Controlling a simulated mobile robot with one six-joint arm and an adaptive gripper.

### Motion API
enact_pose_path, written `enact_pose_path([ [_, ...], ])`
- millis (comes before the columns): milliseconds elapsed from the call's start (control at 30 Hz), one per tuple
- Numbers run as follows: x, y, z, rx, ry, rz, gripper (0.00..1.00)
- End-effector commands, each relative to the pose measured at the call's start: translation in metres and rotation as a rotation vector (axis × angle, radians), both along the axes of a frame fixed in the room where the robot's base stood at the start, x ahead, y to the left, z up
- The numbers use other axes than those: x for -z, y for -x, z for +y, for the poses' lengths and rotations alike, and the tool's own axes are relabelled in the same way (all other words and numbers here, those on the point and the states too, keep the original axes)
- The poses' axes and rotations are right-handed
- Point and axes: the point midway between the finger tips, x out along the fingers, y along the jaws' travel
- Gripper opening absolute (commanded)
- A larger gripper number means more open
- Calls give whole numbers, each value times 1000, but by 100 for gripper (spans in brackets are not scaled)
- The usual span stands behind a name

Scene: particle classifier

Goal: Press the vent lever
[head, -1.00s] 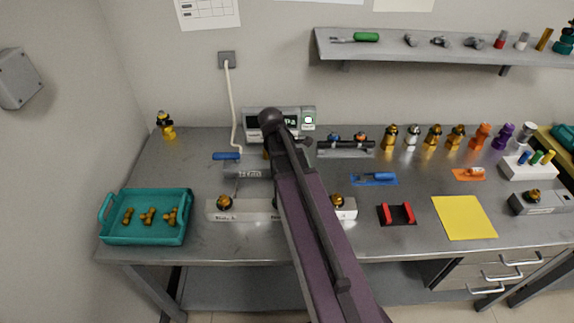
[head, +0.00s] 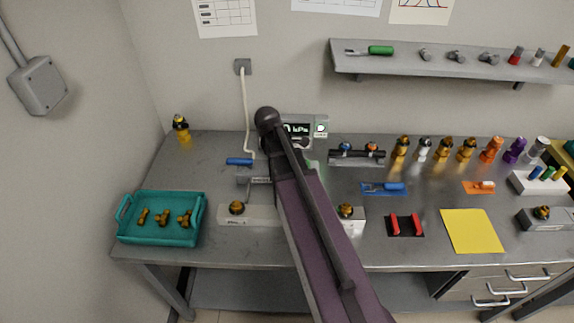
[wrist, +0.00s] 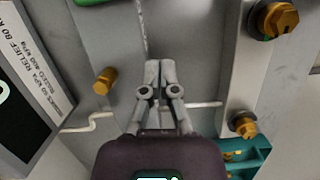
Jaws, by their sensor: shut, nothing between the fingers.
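In the wrist view my gripper (wrist: 158,66) is shut, its fingertips together and empty, over a grey surface. A brass peg or knob (wrist: 105,81) stands to its left, apart from it. In the head view my arm hides the gripper. A blue-handled part (head: 239,161), possibly the vent lever, lies left of my arm, behind a grey block (head: 250,186). I cannot confirm which part is the vent lever. A green part (wrist: 92,2) is cut off at the top of the wrist view. The gauge box (head: 320,128) shows a kPa display, partly hidden.
A teal tray (head: 125,215) with brass fittings stands at the left front. A white strip (head: 242,221) with brass valves runs under my arm. A pale cable (head: 246,110) hangs from the wall. Several fittings stand along the back right. A shelf (head: 450,71) hangs above.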

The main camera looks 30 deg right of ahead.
Motion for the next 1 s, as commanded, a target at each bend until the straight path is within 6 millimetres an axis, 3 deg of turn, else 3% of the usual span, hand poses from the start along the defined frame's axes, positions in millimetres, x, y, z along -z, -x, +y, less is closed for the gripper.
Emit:
enact_pose_path([
  [500, -48, -5, 9, 1, 0, 1, 0],
  [1000, -60, -7, 12, 3, 0, 0, 0],
])
